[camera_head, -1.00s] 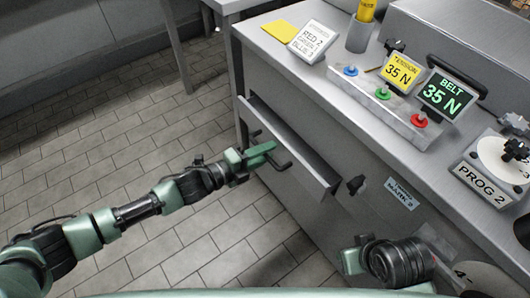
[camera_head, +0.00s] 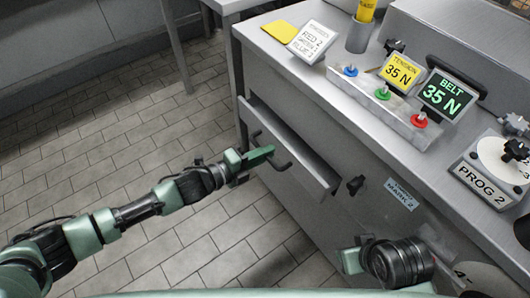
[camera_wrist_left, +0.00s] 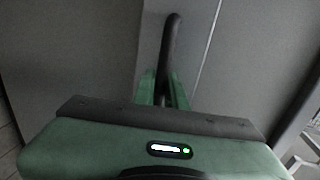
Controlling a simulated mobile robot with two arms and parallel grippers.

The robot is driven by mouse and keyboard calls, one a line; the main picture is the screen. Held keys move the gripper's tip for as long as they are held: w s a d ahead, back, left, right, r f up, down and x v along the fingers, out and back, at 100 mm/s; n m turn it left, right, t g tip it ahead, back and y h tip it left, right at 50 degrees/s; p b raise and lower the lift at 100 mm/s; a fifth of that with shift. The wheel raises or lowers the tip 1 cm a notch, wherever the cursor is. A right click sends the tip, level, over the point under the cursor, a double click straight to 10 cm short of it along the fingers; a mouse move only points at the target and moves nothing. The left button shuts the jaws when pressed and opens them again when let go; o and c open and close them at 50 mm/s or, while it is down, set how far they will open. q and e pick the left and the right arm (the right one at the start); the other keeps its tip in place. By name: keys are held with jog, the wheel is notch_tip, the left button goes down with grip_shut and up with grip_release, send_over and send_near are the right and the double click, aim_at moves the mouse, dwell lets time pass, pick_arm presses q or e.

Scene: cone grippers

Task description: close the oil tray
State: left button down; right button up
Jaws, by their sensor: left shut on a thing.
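The oil tray (camera_head: 300,157) is a grey drawer in the side of the metal cabinet. It stands partly pulled out, with a dark gap behind its front panel. Its black bar handle (camera_head: 283,167) sticks out from the front. My left gripper (camera_head: 262,153) is at this handle, its green fingers shut on the bar. In the left wrist view the black handle (camera_wrist_left: 172,40) rises from between the green fingers (camera_wrist_left: 163,90). Part of my right arm shows at the lower right of the head view, but I cannot make out its gripper.
The cabinet top (camera_head: 290,75) carries a row of coloured knobs (camera_head: 382,93), a yellow tension display (camera_head: 401,71), a green belt display (camera_head: 447,95) and a program dial (camera_head: 495,165). A black knob (camera_head: 355,185) sits right of the tray. The tiled floor (camera_head: 120,140) at left is clear.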

aim_at(276, 146)
dwell(0.7)
pick_arm(q)
jog(key=x, duration=0.2)
jog(key=r+x, duration=0.1)
jog(key=x, duration=0.1)
jog(key=shift+w+d+f+b, duration=0.15)
jog(key=shift+b, duration=0.2)
pick_arm(e)
jog(key=shift+w+a+f, duration=0.15)
jog(key=shift+w+a, duration=0.05)
jog(key=shift+w, duration=0.2)
pick_arm(q)
jog(key=c, duration=1.5)
grip_release()
jog(key=shift+d, duration=0.1)
jog(key=shift+r, duration=0.2)
